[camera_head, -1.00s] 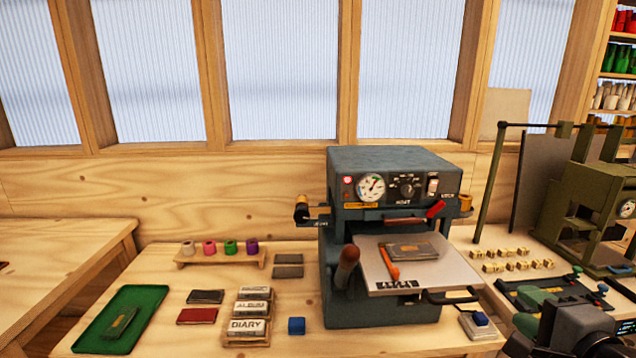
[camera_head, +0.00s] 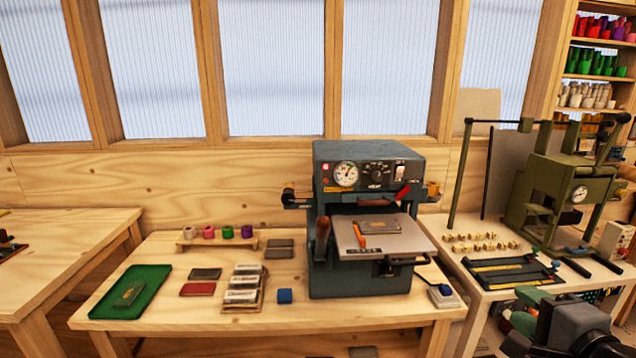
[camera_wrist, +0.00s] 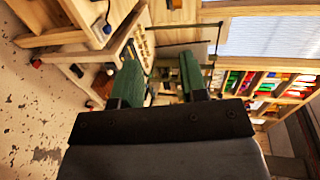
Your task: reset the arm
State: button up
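My gripper shows in the wrist view (camera_wrist: 160,82), with its two green fingers apart and nothing between them. The wrist view is tilted, with the benches, window and shelves beyond the fingers. In the head view, part of my arm (camera_head: 572,325) is at the lower right, in front of the right-hand bench and clear of the foil press. I cannot make out the fingertips clearly there.
The grey foil press (camera_head: 367,225) stands on the middle bench, with a dark item and an orange tool on its pale plate. A green tray (camera_head: 150,275) and a rack of foil rolls (camera_head: 218,241) are left of it. An olive press (camera_head: 565,195) stands on the right bench.

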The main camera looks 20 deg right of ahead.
jog(key=w+a+f+n+g+y, duration=0.6)
jog(key=w+a+f+n+y, duration=0.15)
jog(key=w+a+f, duration=0.35)
jog(key=w+a+f+n+g+h, duration=0.1)
jog(key=a+f+n+g+h, duration=0.2)
jog(key=a+n, duration=1.1)
jog(key=shift+w+a+f+g, duration=0.15)
jog(key=shift+a+f+g, duration=0.8)
jog(key=shift+f+g, duration=0.2)
dwell(0.3)
